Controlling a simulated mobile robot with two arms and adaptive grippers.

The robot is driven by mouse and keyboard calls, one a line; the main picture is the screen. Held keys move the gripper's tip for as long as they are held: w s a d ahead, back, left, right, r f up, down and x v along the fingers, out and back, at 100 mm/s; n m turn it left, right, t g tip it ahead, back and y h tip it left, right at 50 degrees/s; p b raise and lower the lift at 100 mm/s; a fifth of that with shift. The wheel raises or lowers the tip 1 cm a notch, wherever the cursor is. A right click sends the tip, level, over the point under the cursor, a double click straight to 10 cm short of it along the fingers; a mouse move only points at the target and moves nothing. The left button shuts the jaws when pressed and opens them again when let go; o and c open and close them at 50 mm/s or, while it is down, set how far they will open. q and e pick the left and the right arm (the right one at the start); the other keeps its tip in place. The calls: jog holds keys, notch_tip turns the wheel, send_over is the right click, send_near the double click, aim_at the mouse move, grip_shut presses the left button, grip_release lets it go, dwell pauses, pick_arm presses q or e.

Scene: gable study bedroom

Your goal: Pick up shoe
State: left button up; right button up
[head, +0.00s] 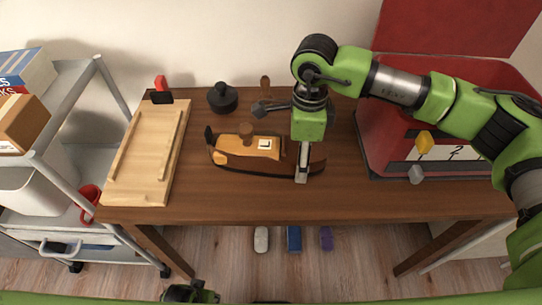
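The shoe appears to be the long brown and orange object (232,157) with a dark lower edge, lying lengthwise across the middle of the wooden table. A pale label sits on its top. My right gripper (303,165) comes down from above over its right part. One pale grey finger shows in front of the object's near side and hides a strip of it. The other finger is hidden, so I cannot tell its opening or whether it touches. My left gripper (190,292) is a dark shape at the bottom edge, below and apart from the table; its fingers are unclear.
The wooden table (230,203) holds a light wooden board (147,160) at left, a black knobbed item (222,97) behind, and a large red box (380,135) at right. A grey cart (90,160) stands left. Small items lie on the floor under the table.

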jog(key=shift+r, duration=0.1)
notch_tip(320, 180, up, 10)
jog(key=shift+f, duration=0.1)
dwell(0.4)
dwell(0.4)
jog(key=shift+f, duration=4.85)
pick_arm(q)
jog(key=shift+o, duration=0.2)
jog(key=shift+w+a, duration=0.1)
pick_arm(e)
jog(key=shift+r, duration=0.1)
